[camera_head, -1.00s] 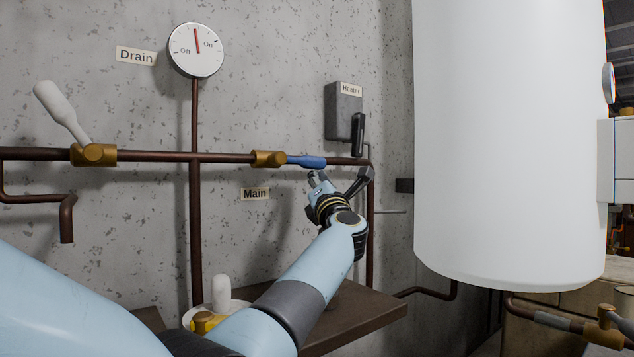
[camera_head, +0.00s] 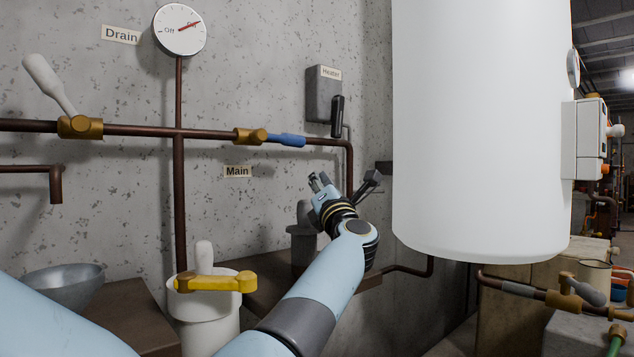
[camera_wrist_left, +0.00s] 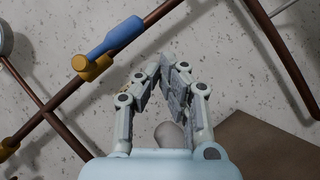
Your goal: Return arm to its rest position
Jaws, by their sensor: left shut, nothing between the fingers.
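My left gripper (camera_head: 320,182) is in front of the wall, below and to the right of the blue valve handle (camera_head: 287,140). Its fingers are closed together and empty, also in the left wrist view (camera_wrist_left: 168,75). The blue handle lies in line with the brown pipe, to the right of its brass valve body (camera_head: 250,135). It shows in the left wrist view (camera_wrist_left: 115,38), apart from the fingers. My right gripper is not in view.
A white-handled valve (camera_head: 80,126) sits on the pipe at left. A yellow valve handle (camera_head: 215,284) rests over a white container (camera_head: 208,318). A large white tank (camera_head: 480,130) stands at right, near my forearm.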

